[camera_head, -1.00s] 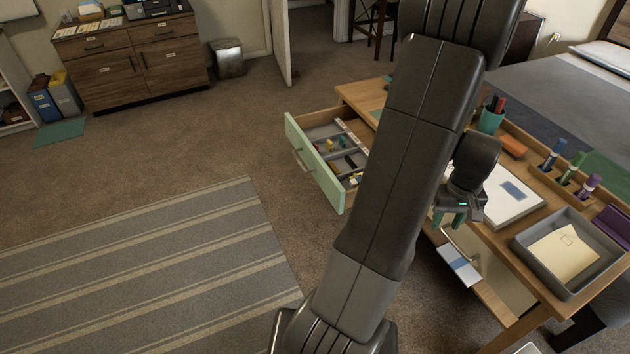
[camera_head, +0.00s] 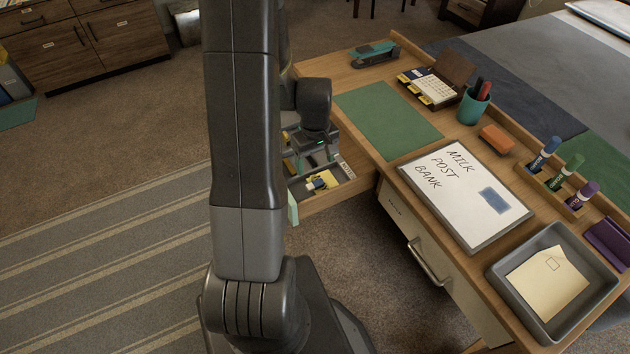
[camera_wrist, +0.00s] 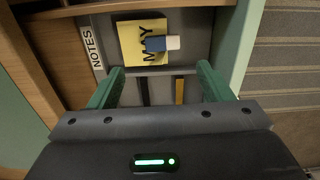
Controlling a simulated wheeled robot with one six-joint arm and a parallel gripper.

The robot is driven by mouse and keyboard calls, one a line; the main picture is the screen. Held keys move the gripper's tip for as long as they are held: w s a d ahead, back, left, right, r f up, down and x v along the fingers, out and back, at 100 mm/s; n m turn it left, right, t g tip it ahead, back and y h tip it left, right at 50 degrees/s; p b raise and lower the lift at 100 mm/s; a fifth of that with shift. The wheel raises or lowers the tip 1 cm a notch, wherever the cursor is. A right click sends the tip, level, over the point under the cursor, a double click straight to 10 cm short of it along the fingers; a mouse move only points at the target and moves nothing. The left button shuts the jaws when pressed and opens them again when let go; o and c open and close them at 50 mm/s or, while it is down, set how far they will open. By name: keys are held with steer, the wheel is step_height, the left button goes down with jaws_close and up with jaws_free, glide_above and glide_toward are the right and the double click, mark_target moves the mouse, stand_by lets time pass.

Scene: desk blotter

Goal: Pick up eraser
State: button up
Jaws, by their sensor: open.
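A small blue and white eraser (camera_wrist: 162,43) lies on a yellow note (camera_wrist: 132,48) marked MAY, in the drawer compartment labelled NOTES. In the head view the eraser (camera_head: 321,182) shows small on the yellow note in the open drawer (camera_head: 345,192). My gripper (camera_wrist: 160,69) is open and empty, with its green fingers apart over the drawer. The eraser appears beyond the fingertips, between their lines. In the head view my gripper (camera_head: 307,143) is over the drawer, partly hidden by my arm.
A grey divider (camera_wrist: 160,71) and the green drawer front (camera_wrist: 238,45) bound the compartment. A dark stick and a yellow stick (camera_wrist: 180,91) lie in the nearer compartment. On the desk are a whiteboard (camera_head: 462,205), an orange block (camera_head: 497,138), a pen cup (camera_head: 472,107) and a grey tray (camera_head: 505,277).

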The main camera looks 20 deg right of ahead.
mark_target(315, 184)
steer(key=shift+s+a+f, duration=0.1)
steer(key=shift+s+f, duration=0.1)
steer(key=shift+f, duration=0.95)
steer(key=shift+a+f, duration=0.1)
steer(key=shift+f, duration=2.8)
steer(key=shift+c, duration=0.4)
steer(key=c, duration=1)
